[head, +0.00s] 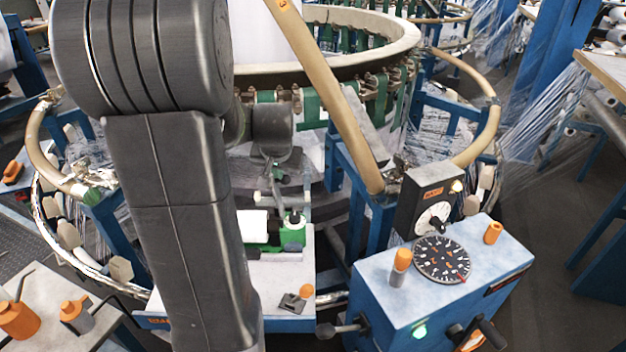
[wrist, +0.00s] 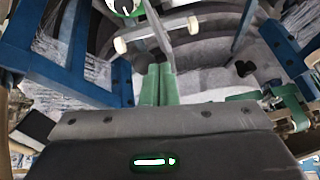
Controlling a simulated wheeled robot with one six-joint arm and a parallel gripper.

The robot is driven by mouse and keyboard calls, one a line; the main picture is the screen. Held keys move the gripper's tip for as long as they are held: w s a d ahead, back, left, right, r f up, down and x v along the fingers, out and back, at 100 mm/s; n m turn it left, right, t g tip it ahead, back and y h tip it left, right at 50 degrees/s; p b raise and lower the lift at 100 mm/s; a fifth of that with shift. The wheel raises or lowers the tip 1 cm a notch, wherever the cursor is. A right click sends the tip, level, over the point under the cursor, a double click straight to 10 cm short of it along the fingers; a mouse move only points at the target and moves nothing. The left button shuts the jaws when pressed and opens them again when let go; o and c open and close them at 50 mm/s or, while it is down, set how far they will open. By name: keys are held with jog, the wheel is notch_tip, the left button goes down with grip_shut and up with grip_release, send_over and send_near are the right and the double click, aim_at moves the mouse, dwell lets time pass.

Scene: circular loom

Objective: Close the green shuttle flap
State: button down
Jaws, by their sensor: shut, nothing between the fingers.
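I cannot clearly tell the flap's edge or angle. In the wrist view, a white round piece with a green rim (wrist: 124,6) is cut off at the top. My gripper (wrist: 159,84) has its two green fingers together with nothing between them. They are apart from the round piece, with a cream-ended bar (wrist: 158,32) between.
A blue control box (head: 440,280) with a dial stands at the right. A tan hoop post (head: 335,95) slants down beside it. The loom ring (head: 350,50) and blue frame posts (wrist: 75,45) crowd the space around my gripper. An orange knob (head: 307,291) is near the front.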

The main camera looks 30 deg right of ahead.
jog(key=w+a+f+n+g+h+b, duration=0.1)
jog(key=w+a+f+h+b, duration=0.1)
jog(key=b, duration=0.4)
jog(key=w+a+f+n+g+h+b, duration=0.1)
jog(key=w+a+f+h+b, duration=0.1)
jog(key=a+f+h+b, duration=0.2)
jog(key=w+a+f+n+g+h+b, duration=0.1)
jog(key=w+a+f+g+h+b, duration=0.1)
jog(key=a+h+b, duration=0.3)
jog(key=shift+w+a+f+n+b, duration=0.2)
jog(key=shift+a+b, duration=0.35)
jog(key=shift+b, duration=0.4)
jog(key=shift+s+a+f+n+b, duration=0.1)
jog(key=shift+a+f+b, duration=0.3)
jog(key=shift+b, duration=0.5)
jog(key=shift+w+a+f+h+b, duration=0.2)
jog(key=shift+a+f+h+b, duration=0.2)
jog(key=shift+f+h+b, duration=0.1)
jog(key=shift+w+a+f+b, duration=0.1)
jog(key=shift+a+f+b, duration=0.1)
jog(key=shift+f+b, duration=0.35)
jog(key=shift+r, duration=0.15)
jog(key=shift+r+p, duration=0.45)
jog(key=shift+r, duration=0.2)
